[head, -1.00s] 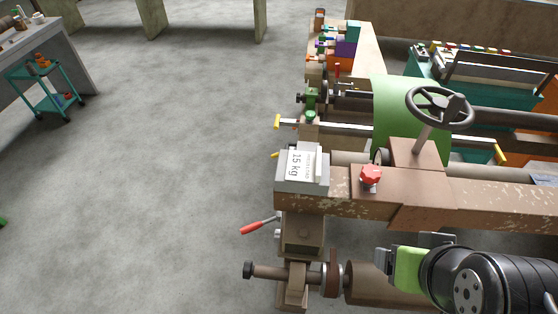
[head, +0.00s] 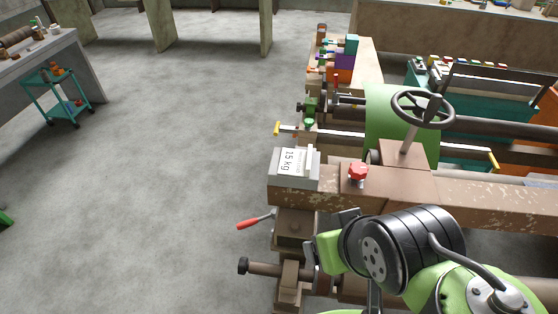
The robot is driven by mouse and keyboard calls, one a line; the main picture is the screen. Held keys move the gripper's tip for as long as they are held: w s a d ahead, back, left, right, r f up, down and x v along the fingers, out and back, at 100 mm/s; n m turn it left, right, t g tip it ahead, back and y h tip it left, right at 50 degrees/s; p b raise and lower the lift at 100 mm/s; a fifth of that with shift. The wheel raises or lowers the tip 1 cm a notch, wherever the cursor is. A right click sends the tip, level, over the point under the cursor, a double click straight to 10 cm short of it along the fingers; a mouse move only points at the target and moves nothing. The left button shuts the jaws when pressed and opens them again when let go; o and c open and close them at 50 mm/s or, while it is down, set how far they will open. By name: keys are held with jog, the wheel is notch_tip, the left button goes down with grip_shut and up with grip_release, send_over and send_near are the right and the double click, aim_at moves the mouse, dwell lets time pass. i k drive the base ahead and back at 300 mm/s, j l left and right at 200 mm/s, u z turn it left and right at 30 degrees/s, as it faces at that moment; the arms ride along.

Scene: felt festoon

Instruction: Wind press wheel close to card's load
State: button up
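The press wheel (head: 422,108) is a dark spoked handwheel on a tilted shaft above the brown beam of the machine. The card (head: 287,161) reads "15 kg" and sits on a grey box (head: 297,185) at the beam's left end. Smaller print on the card is too small to read. My gripper (head: 330,247) is in front of the beam, below and left of the wheel and apart from it. Its fingers are partly hidden by its own body, and I cannot tell whether they are open or shut.
A red knob (head: 357,172) stands on the beam (head: 460,200) between card and wheel. A red-handled lever (head: 255,221) sticks out at the left. A green roller (head: 385,125) lies behind the wheel. A teal cart (head: 60,95) stands far left; the floor between is clear.

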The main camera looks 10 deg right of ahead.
aim_at(424, 110)
jog(key=z, duration=1.25)
jog(key=j+z, duration=0.1)
jog(key=i, duration=0.05)
